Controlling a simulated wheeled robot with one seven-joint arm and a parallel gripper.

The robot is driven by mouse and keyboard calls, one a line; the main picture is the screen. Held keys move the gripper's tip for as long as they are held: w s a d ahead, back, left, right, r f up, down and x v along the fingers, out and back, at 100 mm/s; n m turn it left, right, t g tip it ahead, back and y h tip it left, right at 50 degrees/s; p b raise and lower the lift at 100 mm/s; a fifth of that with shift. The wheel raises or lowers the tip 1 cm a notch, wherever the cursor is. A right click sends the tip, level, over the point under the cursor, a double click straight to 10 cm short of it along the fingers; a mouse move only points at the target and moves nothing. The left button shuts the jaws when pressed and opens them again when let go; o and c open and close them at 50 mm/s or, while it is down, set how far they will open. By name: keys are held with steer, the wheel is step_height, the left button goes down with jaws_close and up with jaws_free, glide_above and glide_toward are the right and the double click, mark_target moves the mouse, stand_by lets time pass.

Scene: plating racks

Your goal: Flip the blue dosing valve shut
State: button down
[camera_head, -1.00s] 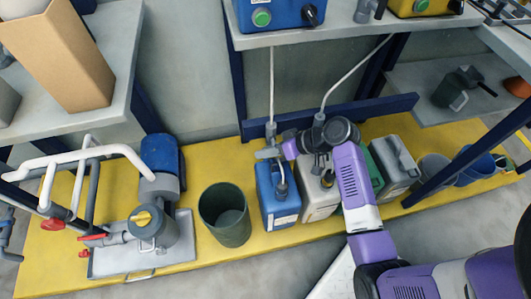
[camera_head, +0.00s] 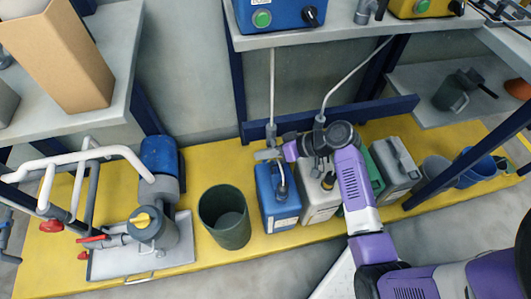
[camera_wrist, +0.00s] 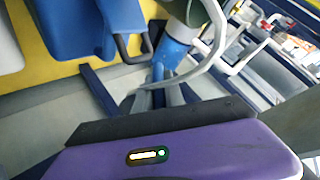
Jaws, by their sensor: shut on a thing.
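My gripper (camera_head: 287,150) is at the lower end of the left hanging pipe, just above the blue canister (camera_head: 278,212). In the wrist view, the grey fingers of my gripper (camera_wrist: 160,98) are closed around the lower end of a blue piece (camera_wrist: 171,55), which looks like the blue dosing valve's handle. A pale curved hose or arm passes beside it. In the head view a grey fitting (camera_head: 267,154) shows left of my gripper. The blue piece itself cannot be made out there, and I cannot tell the valve's setting.
A green bin (camera_head: 224,216) stands left of the blue canister on the yellow platform (camera_head: 338,226). A white canister (camera_head: 319,204) and a grey canister (camera_head: 396,163) stand to the right. A pump (camera_head: 152,228) on a tray is at left. A shelf (camera_head: 340,34) overhangs behind.

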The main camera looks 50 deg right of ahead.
steer(key=shift+w+a+r+m+t+y+b, duration=0.1)
steer(key=shift+r+m+t+y+b, duration=0.2)
steer(key=shift+t+y+b, duration=0.4)
steer(key=shift+w+a+r+m+t+y+b, duration=0.15)
steer(key=shift+r+m+t+y+b, duration=0.15)
steer(key=shift+t+y+b, duration=0.4)
steer(key=shift+s+a+r+m+t+y+b, duration=0.1)
steer(key=shift+r+m+t+y+b, duration=0.2)
steer(key=shift+t+y+b, duration=0.4)
steer(key=c, duration=1.7)
jaws_free()
steer(key=shift+w+r, duration=0.1)
